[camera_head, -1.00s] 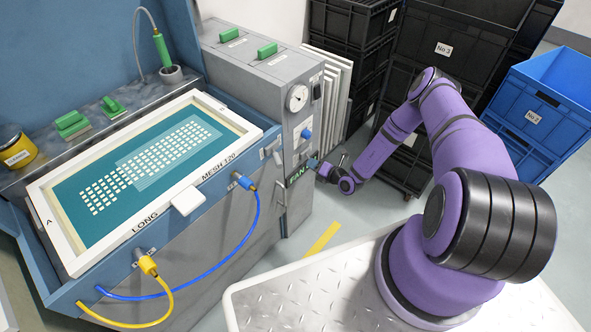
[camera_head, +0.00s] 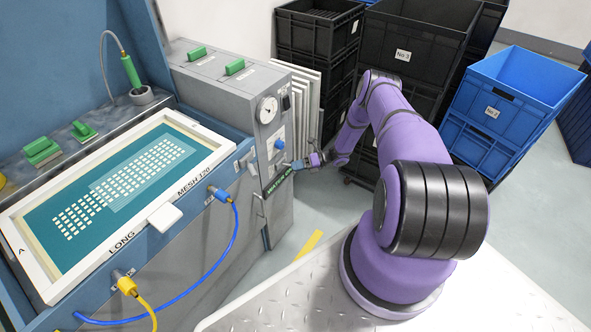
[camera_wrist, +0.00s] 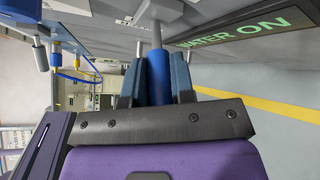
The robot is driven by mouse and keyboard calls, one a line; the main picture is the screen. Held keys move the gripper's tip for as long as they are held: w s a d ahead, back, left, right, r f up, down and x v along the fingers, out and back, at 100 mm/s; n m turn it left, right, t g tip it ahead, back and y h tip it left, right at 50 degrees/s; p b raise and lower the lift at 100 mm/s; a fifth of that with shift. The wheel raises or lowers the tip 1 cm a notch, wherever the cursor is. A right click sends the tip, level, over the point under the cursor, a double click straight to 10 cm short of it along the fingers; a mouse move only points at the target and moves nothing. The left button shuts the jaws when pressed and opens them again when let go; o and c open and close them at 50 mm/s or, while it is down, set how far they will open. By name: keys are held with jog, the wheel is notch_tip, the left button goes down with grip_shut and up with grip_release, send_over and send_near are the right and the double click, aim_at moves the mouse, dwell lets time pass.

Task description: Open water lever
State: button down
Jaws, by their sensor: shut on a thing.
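In the wrist view my gripper (camera_wrist: 157,82) is shut on the blue grip of a lever (camera_wrist: 158,70). The grip is on a light rod that runs up to the grey panel. A dark sign with green letters (camera_wrist: 240,32) reads "WATER ON" to its right. In the head view my gripper (camera_head: 300,164) is small, at the lower right edge of the grey control cabinet (camera_head: 225,100). The sign (camera_head: 279,182) is just below it, at a slant. The lever inside the gripper is too small to make out there.
A round gauge (camera_head: 267,109) and a blue knob (camera_head: 279,144) are on the cabinet face above my gripper. A framed screen (camera_head: 120,190) is on the blue machine at left. Black crates (camera_head: 410,45) and blue crates (camera_head: 510,95) stand behind my arm.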

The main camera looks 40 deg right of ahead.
jog(key=shift+w+d+n+g+y, duration=0.3)
jog(key=shift+n+g+y, duration=0.1)
jog(key=shift+n+g, duration=0.35)
jog(key=shift+g, duration=0.25)
jog(key=c, duration=1)
grip_release()
jog(key=shift+o, duration=0.2)
jog(key=shift+d, duration=0.15)
jog(key=v, duration=1)
jog(key=shift+s+d, duration=0.15)
jog(key=shift+d, duration=0.1)
